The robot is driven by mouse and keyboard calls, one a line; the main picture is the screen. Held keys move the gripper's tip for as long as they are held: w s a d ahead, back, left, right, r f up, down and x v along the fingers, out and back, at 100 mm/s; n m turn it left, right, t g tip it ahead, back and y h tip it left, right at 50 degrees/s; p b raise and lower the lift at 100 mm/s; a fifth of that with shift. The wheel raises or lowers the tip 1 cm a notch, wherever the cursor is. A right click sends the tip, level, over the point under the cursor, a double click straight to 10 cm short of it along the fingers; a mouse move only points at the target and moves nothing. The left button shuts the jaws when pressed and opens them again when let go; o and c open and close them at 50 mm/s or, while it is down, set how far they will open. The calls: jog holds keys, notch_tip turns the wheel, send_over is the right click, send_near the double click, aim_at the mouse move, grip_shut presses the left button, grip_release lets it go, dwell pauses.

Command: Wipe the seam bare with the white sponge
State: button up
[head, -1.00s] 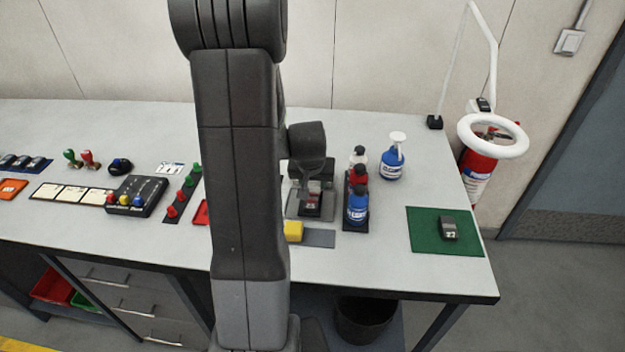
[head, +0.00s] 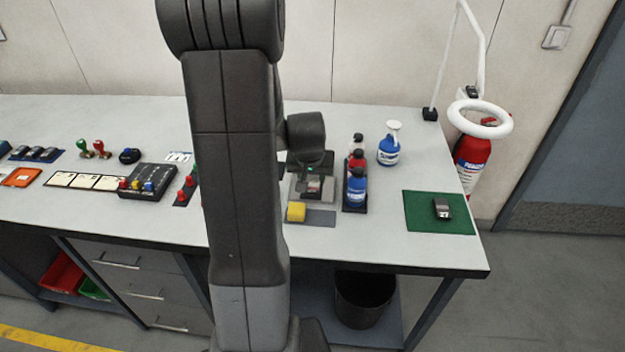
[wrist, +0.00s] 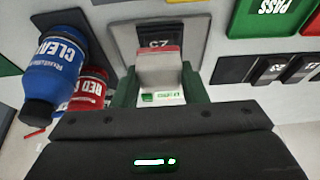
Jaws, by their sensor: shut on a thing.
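In the wrist view my gripper (wrist: 160,92) has its green fingers shut on the white sponge (wrist: 161,72), a pale block. The sponge is over the near part of a dark plate marked C7 (wrist: 158,42), which sits on a grey holder (wrist: 122,38). A red band crosses at the sponge's far edge; I cannot tell whether it is on the sponge or the plate. The seam itself is mostly hidden. In the head view my gripper (head: 312,176) points down over the holder (head: 300,197), right of my arm; contact is unclear.
A rack with blue (head: 357,186), red and white bottles stands close on the right. Farther right are a blue spray bottle (head: 389,151) and a green mat (head: 421,222) holding a dark piece.

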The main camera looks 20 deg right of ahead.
jog(key=shift+r+p, duration=1.55)
jog(key=shift+r, duration=1.15)
